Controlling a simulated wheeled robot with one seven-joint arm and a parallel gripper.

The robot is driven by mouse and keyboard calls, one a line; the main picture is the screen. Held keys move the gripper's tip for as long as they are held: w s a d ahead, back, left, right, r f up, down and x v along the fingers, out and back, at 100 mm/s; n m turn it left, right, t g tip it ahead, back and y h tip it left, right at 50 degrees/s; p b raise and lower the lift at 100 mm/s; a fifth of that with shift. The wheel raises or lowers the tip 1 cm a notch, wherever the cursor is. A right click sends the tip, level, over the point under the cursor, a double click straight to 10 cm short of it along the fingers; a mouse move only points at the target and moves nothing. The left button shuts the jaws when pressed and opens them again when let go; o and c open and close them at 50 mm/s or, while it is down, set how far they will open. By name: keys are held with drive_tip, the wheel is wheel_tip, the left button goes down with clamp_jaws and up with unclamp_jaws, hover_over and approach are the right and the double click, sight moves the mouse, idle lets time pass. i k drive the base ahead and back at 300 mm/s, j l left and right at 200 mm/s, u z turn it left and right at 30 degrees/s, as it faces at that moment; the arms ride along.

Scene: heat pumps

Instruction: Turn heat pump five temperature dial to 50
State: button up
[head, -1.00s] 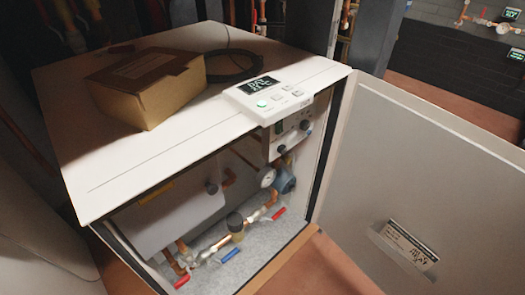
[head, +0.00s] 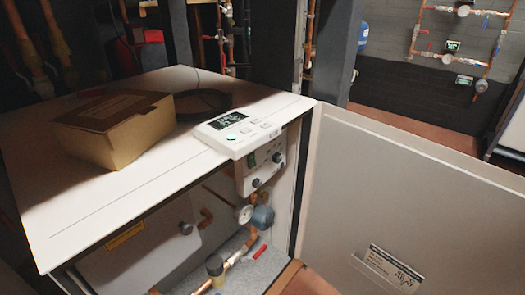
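A white heat pump cabinet (head: 70,214) stands with its front door (head: 405,185) swung open to the right. Inside, at the upper right, a grey control box (head: 262,162) carries small dark knobs, one (head: 277,157) on its right side and one (head: 257,183) at its lower edge. Their markings are too small to read. A white control panel (head: 238,131) with a dark display and buttons sits on the cabinet's top front edge, above the box. The display text is not legible. I cannot tell from this view which number the heat pump has. My gripper is not in view.
A cardboard box (head: 115,142) and a coiled dark cable (head: 203,104) lie on the cabinet top. Inside are a gauge (head: 244,214), a blue pump part (head: 262,218), copper pipes and a red-handled valve (head: 257,254). The open door blocks the right side.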

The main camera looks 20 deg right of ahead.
sight(277, 156)
drive_tip(key=i+z, duration=0.15)
drive_tip(key=z, duration=0.25)
drive_tip(key=i+j+z, duration=0.15)
drive_tip(key=z, duration=0.3)
drive_tip(key=i+j+z, duration=0.1)
drive_tip(key=z, duration=0.3)
drive_tip(key=j, duration=0.1)
